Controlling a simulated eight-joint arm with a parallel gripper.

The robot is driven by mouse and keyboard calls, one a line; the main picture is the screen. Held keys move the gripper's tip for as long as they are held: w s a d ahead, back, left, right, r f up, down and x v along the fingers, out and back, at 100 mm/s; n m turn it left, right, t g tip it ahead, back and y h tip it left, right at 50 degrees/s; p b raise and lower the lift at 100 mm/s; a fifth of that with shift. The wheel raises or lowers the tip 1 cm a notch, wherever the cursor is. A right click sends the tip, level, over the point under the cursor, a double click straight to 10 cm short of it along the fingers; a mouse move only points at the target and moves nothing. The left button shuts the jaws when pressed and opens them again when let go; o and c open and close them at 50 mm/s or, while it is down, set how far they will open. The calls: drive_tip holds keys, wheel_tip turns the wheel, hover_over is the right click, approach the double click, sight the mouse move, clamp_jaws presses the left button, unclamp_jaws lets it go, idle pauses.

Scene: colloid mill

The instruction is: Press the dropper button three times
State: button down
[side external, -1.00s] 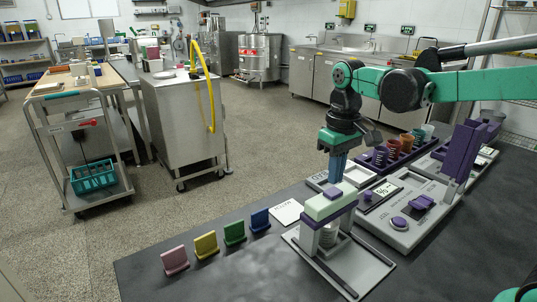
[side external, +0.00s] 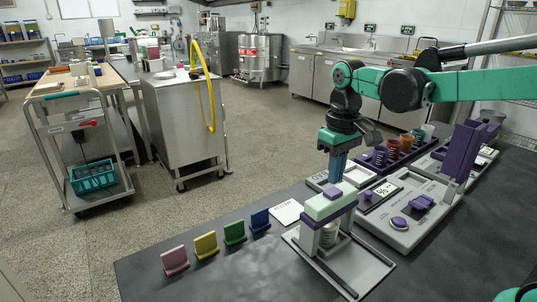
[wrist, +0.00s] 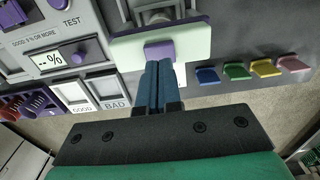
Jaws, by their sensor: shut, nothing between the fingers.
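The dropper (side external: 328,212) stands on a grey base plate on the dark bench, with a pale green and purple head. Its purple button (wrist: 159,50) sits on the pale green housing in the wrist view. My gripper (side external: 337,181) points down over the head with its blue fingers shut together and nothing between them. In the wrist view, the fingertips (wrist: 162,66) are right at the near edge of the button and cover part of it. I cannot tell whether they touch it or how far the button is pressed.
A grey tester panel (side external: 405,225) with a percent display (wrist: 50,61) and purple controls stands beside the dropper. Cards marked GOOD (wrist: 74,96) and BAD (wrist: 109,90) lie close by. Pink, yellow, green and blue blocks (side external: 175,261) line the bench's front. Coloured cups (side external: 406,143) stand behind.

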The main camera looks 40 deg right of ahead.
sight(333, 191)
drive_tip(key=shift+f, duration=1.2)
idle(1.2)
drive_tip(key=shift+r, duration=3.8)
drive_tip(key=shift+f, duration=2.6)
drive_tip(key=shift+f, duration=0.45)
